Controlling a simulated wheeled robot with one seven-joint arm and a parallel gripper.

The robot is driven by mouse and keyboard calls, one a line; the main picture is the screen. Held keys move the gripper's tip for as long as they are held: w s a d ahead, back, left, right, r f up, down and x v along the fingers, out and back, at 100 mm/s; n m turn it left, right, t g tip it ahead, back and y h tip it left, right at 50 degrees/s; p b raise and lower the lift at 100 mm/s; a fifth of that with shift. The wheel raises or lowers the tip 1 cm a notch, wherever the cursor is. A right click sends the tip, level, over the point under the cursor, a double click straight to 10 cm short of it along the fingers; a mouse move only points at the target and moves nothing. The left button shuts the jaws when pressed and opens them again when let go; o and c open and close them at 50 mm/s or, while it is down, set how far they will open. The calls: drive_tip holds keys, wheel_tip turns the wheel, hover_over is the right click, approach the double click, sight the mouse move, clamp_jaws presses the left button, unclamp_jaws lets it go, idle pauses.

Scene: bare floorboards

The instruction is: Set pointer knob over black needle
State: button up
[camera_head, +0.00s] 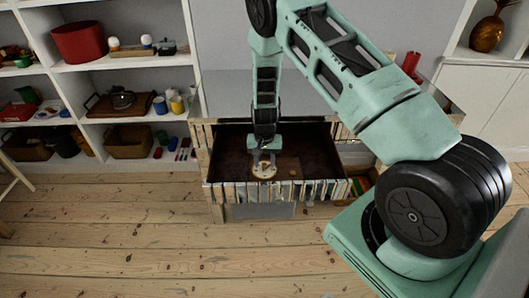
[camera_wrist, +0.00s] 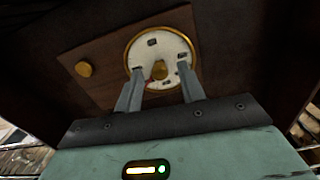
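A round white dial (camera_wrist: 172,46) with a brass rim is set in a brown wooden panel in the wrist view. It also shows in the head view (camera_head: 263,173), inside the open drawer. A brass pointer knob (camera_wrist: 160,69) is at its middle. Several small dark marks and a little red show on the face; I cannot make out which is the black needle. My gripper (camera_wrist: 160,74) is open, its two grey fingers apart over the lower dial, one on each side of the knob. I cannot tell whether they touch it. In the head view my gripper (camera_head: 264,158) reaches down to the dial.
A second brass knob (camera_wrist: 84,69) sits on the panel (camera_wrist: 110,62), left of the dial. The drawer (camera_head: 228,148) has dark walls around my gripper and a front of book spines (camera_head: 275,192). Shelves (camera_head: 120,68) stand at the left. The floorboards (camera_head: 120,230) in front are clear.

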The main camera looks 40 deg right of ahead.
sight(264, 164)
wheel_tip(264, 164, up, 17)
drive_tip(key=b, duration=0.1)
idle(0.3)
drive_tip(key=shift+r, duration=0.1)
idle(0.4)
drive_tip(key=s+a+r+n+y, duration=0.1)
drive_tip(key=s+a+r+n, duration=0.25)
drive_tip(key=a, duration=0.35)
drive_tip(key=s+a+r+n, duration=0.2)
drive_tip(key=s+a+r, duration=0.1)
drive_tip(key=s+a, duration=0.3)
drive_tip(key=s+a+r+n+y, duration=0.1)
drive_tip(key=s+a+r+n, duration=0.2)
drive_tip(key=a, duration=0.5)
drive_tip(key=s+a+r+n, duration=0.1)
drive_tip(key=s+n, duration=0.1)
drive_tip(key=s, duration=0.4)
drive_tip(key=s+a+r+n+h, duration=0.1)
drive_tip(key=s+a+n, duration=0.1)
drive_tip(key=s, duration=0.4)
drive_tip(key=s+a+r+n, duration=0.1)
drive_tip(key=s+a+n, duration=0.1)
drive_tip(key=s, duration=0.4)
drive_tip(key=shift+s+a+r+n, duration=0.15)
drive_tip(key=shift+r+n, duration=0.1)
drive_tip(key=shift+n, duration=0.2)
